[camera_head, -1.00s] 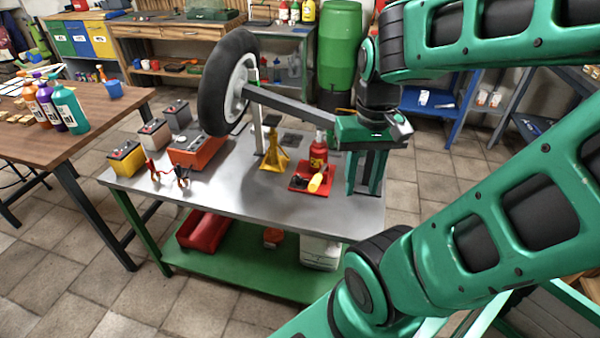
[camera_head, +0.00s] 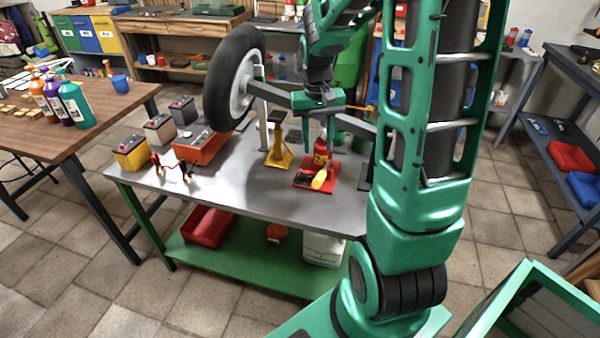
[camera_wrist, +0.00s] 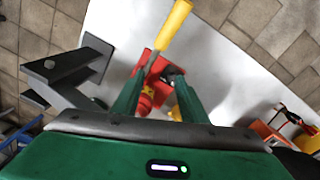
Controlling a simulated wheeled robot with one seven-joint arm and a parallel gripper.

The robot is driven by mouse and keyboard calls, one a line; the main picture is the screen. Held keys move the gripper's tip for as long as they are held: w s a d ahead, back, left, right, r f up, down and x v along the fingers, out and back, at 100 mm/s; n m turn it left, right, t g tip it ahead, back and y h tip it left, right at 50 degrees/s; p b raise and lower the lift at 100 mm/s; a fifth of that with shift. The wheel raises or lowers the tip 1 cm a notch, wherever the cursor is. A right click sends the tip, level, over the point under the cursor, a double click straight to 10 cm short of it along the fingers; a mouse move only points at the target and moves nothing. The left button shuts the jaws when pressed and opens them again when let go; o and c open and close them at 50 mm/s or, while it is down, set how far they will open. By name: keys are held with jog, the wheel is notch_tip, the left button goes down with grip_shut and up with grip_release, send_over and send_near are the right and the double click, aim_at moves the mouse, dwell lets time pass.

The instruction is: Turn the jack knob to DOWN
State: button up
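The jack is a red bottle-shaped body (camera_head: 321,148) on a red base plate (camera_head: 305,183) on the grey workbench. My gripper (camera_head: 319,150) is open and empty, pointing down above the jack. In the wrist view, the fingers stand apart, with the red base (camera_wrist: 140,71), dark part (camera_wrist: 173,74) and yellow handle (camera_wrist: 173,28) beyond them. Contact cannot be judged.
A yellow jack stand (camera_head: 279,150) stands left of the jack. Batteries (camera_head: 130,152) and an orange box (camera_head: 203,146) are farther left. The bench front left (camera_head: 225,190) is clear.

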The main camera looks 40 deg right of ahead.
send_over(303, 172)
notch_tip(303, 172, down, 4)
jog(key=shift+y, duration=0.3)
notch_tip(303, 172, down, 11)
